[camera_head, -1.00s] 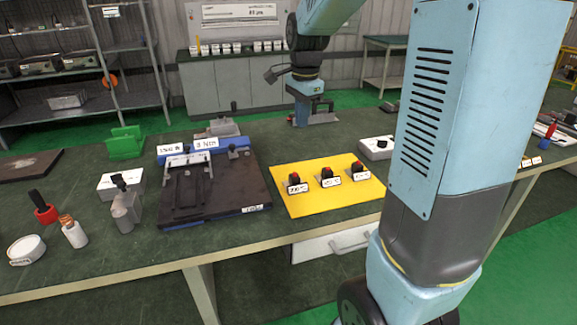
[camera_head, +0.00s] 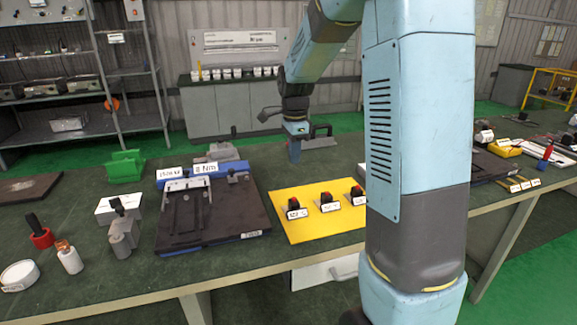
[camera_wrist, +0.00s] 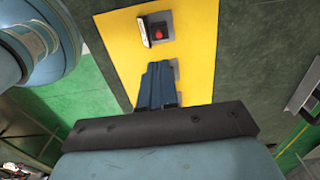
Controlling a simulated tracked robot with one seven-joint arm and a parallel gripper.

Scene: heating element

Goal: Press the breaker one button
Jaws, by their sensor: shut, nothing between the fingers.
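A yellow board (camera_head: 290,225) lies on the green bench. It carries three black switches with red tops and white labels: a left one (camera_head: 294,206), a middle one (camera_head: 326,198) and a right one (camera_head: 357,193). The labels are too small to read, so I cannot tell which is breaker one. My gripper (camera_head: 294,158) points down beyond the board in the head view. In the wrist view my gripper (camera_wrist: 158,66) is shut and empty, with its fingers in front of the yellow board. One red button (camera_wrist: 159,33) shows past the fingertips. A grey piece behind the fingers is mostly hidden.
A black board with a blue back edge (camera_head: 235,205) lies left of the yellow board. A grey block (camera_head: 123,238), a red-based item (camera_head: 42,237) and a white round tin (camera_head: 18,275) stand farther left. My arm covers the bench right of the yellow board.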

